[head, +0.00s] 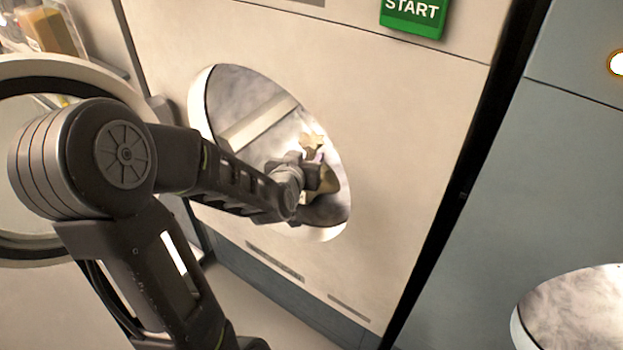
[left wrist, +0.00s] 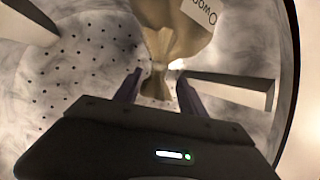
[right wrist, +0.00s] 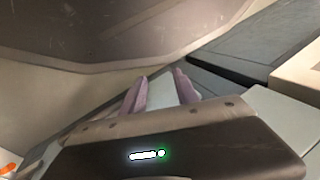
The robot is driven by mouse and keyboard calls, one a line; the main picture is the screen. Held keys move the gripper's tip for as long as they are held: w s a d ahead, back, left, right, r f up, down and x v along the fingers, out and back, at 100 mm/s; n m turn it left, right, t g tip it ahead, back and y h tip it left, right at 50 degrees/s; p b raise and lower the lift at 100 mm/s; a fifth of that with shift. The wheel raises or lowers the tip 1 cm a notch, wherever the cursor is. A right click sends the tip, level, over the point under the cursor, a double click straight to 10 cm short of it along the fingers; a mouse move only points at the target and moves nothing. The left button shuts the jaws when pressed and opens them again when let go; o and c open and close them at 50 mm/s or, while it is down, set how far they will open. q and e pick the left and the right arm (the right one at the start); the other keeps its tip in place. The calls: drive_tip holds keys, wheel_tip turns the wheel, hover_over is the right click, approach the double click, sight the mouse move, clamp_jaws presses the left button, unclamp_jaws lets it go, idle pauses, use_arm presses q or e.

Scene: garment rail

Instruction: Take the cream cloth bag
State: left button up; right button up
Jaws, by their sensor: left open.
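The cream cloth bag (left wrist: 176,38) hangs in the upper middle of the left wrist view, with a printed white label (left wrist: 207,10) at its top. Its narrow lower end lies between the fingertips of my left gripper (left wrist: 158,82). The gripper is open, and I cannot tell whether a finger touches the cloth. In the head view the left gripper (head: 316,178) is inside the round machine opening, and part of the bag (head: 328,182) shows beside it. My right gripper (right wrist: 162,82) shows only in its own wrist view, fingers apart, with no bag there.
The pale machine front (head: 400,130) surrounds the opening, and its rim (head: 345,205) is close around my left arm. The perforated drum has beam-like paddles (head: 258,122). A green START sign (head: 413,14) is above. An open round door (head: 40,68) stands at left.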

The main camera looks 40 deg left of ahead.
sight(310, 154)
use_arm(q)
drive_tip(key=b+x, duration=0.1)
drive_tip(key=x, duration=0.4)
drive_tip(key=shift+d+f+b, duration=0.1)
drive_tip(key=shift+b, duration=0.2)
clamp_jaws()
idle(0.5)
idle(1.0)
